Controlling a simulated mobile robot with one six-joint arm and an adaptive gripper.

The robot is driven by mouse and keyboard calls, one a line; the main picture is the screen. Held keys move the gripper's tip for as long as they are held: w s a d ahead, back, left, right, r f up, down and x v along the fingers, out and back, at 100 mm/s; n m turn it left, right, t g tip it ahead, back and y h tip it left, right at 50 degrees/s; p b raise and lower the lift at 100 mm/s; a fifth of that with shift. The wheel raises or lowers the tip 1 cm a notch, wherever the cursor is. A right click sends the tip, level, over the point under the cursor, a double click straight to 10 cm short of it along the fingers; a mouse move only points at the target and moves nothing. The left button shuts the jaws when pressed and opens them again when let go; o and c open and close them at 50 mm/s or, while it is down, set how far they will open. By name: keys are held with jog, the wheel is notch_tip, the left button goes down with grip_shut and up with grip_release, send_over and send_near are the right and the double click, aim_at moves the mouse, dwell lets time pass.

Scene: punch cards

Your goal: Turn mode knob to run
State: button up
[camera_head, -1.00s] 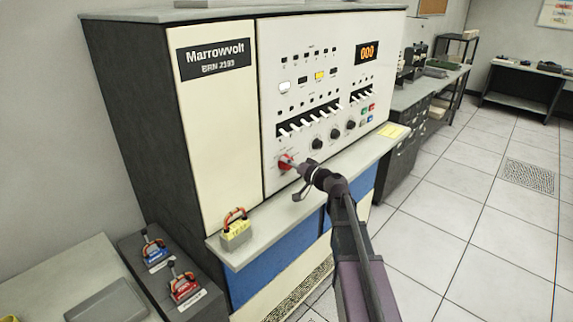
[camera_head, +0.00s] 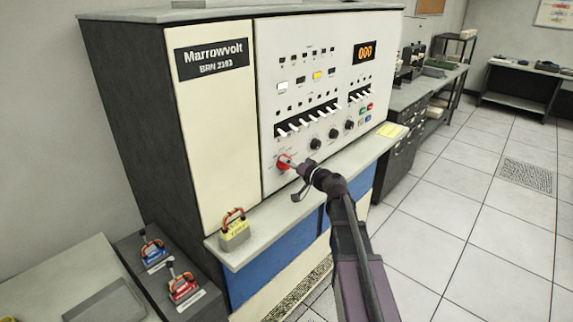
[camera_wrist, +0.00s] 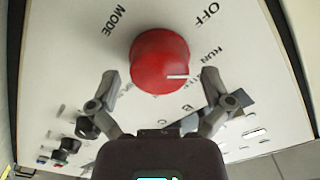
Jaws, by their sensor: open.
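The red mode knob (camera_wrist: 158,58) sits on the pale panel, centred between my fingers in the wrist view. Its white pointer line (camera_wrist: 178,76) faces right, toward the right finger and slightly below the RUN label (camera_wrist: 206,55). The OFF label (camera_wrist: 207,10) is at upper right and MODE (camera_wrist: 114,20) at upper left. My gripper (camera_wrist: 160,82) is open, with one finger on each side of the knob; I cannot tell whether they touch it. In the head view the knob (camera_head: 284,161) is partly hidden by my gripper (camera_head: 294,166) at the lower panel.
Black knobs (camera_head: 333,133) and rows of white switches (camera_head: 308,118) lie right of and above the red knob. The tiled floor (camera_head: 455,220) at right is clear.

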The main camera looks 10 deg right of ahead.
jog(key=v, duration=1.2)
jog(key=shift+a, duration=0.1)
dwell(0.4)
